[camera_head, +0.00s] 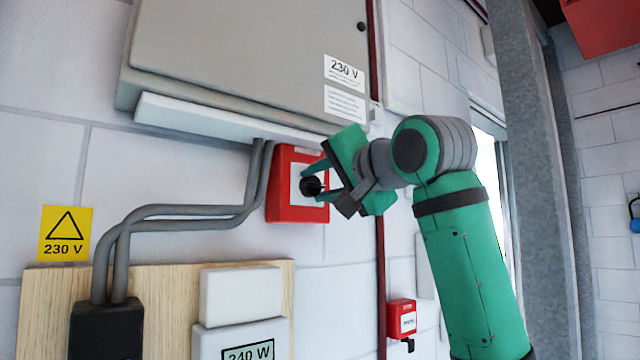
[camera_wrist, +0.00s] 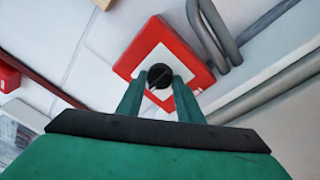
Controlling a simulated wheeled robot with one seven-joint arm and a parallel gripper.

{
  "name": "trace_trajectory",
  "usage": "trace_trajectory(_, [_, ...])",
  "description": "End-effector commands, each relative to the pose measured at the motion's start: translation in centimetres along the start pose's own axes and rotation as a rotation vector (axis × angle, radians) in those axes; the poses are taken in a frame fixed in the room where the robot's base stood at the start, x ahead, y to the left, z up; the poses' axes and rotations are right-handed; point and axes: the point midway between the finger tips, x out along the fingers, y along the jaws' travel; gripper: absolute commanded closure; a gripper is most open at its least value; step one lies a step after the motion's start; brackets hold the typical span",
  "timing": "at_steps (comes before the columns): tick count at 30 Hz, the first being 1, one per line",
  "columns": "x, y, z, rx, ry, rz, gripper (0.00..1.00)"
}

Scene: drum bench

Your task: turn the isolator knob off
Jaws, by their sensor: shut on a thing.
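The isolator is a red box (camera_head: 283,204) with a white face plate, mounted on the wall below the grey cabinet. Its round black knob (camera_head: 311,186) sits in the middle of the white plate. My gripper (camera_head: 316,184) reaches in from the right and is shut on the knob, one green finger on either side. In the wrist view the knob (camera_wrist: 160,76) sits between the tips of both green fingers, in front of the white plate on the red box (camera_wrist: 190,48). Part of the plate and the box's right side are hidden by my gripper in the head view.
A grey cabinet (camera_head: 240,60) labelled 230 V hangs above. A small red box (camera_head: 402,318) is on the wall lower right. A steel column (camera_head: 535,150) stands at the right.

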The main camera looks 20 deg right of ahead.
Motion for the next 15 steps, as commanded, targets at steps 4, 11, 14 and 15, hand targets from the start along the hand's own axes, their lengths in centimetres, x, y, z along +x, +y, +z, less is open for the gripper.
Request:
trace_trajectory(4, [0.00, 0.11, -0.03, -0.031, 0.004, -0.003, 0.89])
trace_trajectory(11, [0.04, 0.12, 0.05, -0.158, 0.014, -0.021, 0.89])
trace_trajectory(14, [0.01, 0.17, 0.06, -0.240, 0.022, -0.033, 0.89])
trace_trajectory(15, [0.02, 0.18, 0.08, -0.276, 0.025, -0.037, 0.89])
